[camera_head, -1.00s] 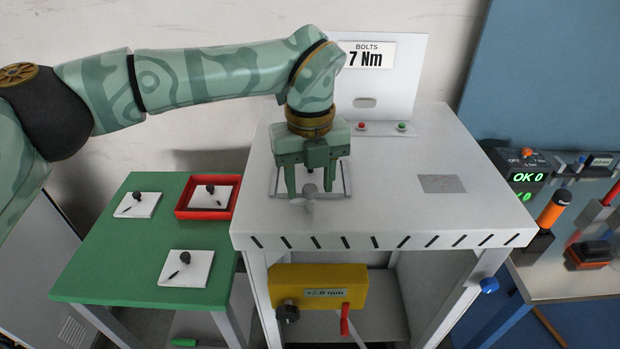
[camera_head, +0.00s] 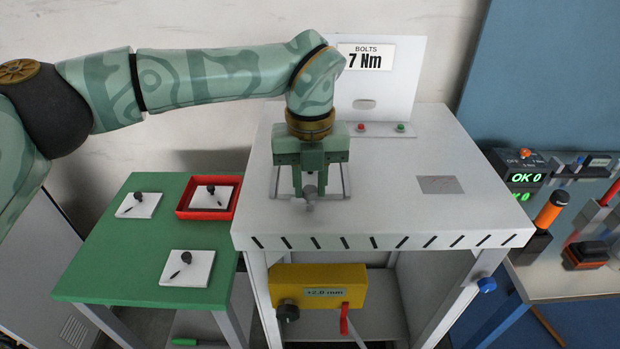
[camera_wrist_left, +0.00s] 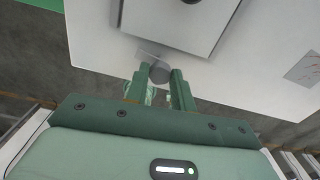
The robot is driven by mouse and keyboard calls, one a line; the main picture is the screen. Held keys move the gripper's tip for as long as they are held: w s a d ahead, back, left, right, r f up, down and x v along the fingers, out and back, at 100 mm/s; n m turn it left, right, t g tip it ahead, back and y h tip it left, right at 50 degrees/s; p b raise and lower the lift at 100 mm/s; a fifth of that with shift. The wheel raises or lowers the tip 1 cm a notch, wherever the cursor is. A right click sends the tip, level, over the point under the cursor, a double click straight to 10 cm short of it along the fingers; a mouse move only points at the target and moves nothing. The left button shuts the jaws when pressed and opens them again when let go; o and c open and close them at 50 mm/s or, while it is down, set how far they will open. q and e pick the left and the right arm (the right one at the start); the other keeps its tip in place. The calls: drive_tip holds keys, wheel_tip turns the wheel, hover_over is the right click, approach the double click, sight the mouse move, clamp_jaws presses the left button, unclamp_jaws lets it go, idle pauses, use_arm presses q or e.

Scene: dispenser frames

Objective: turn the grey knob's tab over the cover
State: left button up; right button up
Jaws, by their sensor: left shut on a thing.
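The grey knob (camera_head: 309,190) sits on the white bench top at the front edge of a pale cover plate (camera_head: 344,189). My left gripper (camera_head: 309,184) points down over it, with its fingers closed on the knob. In the left wrist view the knob (camera_wrist_left: 160,73) is between the two green fingertips (camera_wrist_left: 160,74). The cover (camera_wrist_left: 165,22) lies just beyond the knob there. A short pale tab shows beside the knob, but its exact direction is hard to tell. My gripper hides much of the cover in the head view. My right gripper is not in view.
The bench top (camera_head: 400,215) is clear to the right, apart from a grey patch (camera_head: 441,184). A sign panel (camera_head: 392,85) stands behind. A green table (camera_head: 120,255) with a red tray (camera_head: 180,213) is on the left. A yellow box (camera_head: 290,275) is below the bench's front edge.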

sight(311, 188)
use_arm(q)
drive_tip(key=m+p, duration=0.1)
drive_tip(key=m, duration=0.3)
drive_tip(key=shift+r+m, duration=0.1)
drive_tip(key=shift+m, duration=0.2)
drive_tip(key=m+p, duration=0.1)
drive_tip(key=m, duration=0.2)
drive_tip(key=shift+m+p, duration=0.3)
drive_tip(key=shift+p, duration=0.05)
drive_tip(key=m+p, duration=0.1)
drive_tip(key=m, duration=0.3)
drive_tip(key=shift+m+p, duration=0.55)
drive_tip(key=shift+m, duration=1.25)
drive_tip(key=o, duration=1)
wheel_tip(311, 188, up, 16)
drive_tip(key=shift+r, duration=0.1)
